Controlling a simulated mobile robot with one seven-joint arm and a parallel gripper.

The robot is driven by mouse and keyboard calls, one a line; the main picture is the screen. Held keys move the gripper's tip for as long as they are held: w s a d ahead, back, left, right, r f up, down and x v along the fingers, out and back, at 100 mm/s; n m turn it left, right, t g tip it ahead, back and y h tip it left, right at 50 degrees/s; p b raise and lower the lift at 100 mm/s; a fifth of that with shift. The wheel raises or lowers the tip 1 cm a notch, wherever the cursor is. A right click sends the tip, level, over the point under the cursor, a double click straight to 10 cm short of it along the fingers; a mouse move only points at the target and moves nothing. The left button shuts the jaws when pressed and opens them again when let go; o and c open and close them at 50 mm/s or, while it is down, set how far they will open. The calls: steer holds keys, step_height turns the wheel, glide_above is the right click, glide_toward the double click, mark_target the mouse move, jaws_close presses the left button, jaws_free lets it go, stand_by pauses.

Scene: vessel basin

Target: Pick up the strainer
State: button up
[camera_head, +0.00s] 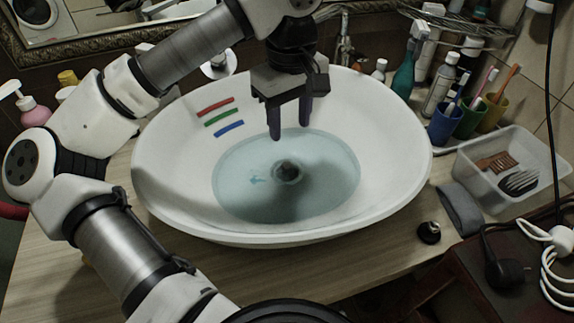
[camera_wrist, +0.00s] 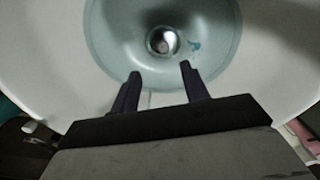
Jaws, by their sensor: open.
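A small round metallic piece that looks like the strainer (camera_head: 287,172) sits at the drain in the bottom of the white basin (camera_head: 160,170), under shallow bluish water. It also shows in the wrist view (camera_wrist: 163,41), with a bright ring and a dark edge. I cannot tell the strainer apart from the drain clearly. My gripper (camera_head: 290,128) hangs above the basin, fingers pointing down, open and empty. In the wrist view my gripper (camera_wrist: 160,72) has its two dark fingers apart, and the strainer lies beyond their tips, not between them.
A small teal shape (camera_head: 257,180) lies left of the drain. Red, green and blue strips (camera_head: 222,116) mark the basin wall. A black stopper-like piece (camera_head: 429,232) and a grey cloth (camera_head: 461,208) lie right of the basin. A clear bin (camera_head: 482,181) and colored cups (camera_head: 446,122) stand further right.

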glide_above(288, 165)
steer(key=f, duration=0.4)
steer(key=shift+w+d+f, duration=0.15)
steer(key=shift+w+f, duration=0.1)
steer(key=shift+s+f+p, duration=0.15)
steer(key=shift+f+p, duration=0.3)
steer(key=shift+f, duration=0.85)
steer(key=shift+s+f+p, duration=0.1)
steer(key=shift+f+p, duration=0.35)
steer(key=shift+f, duration=0.85)
jaws_close()
steer(key=shift+r, duration=0.1)
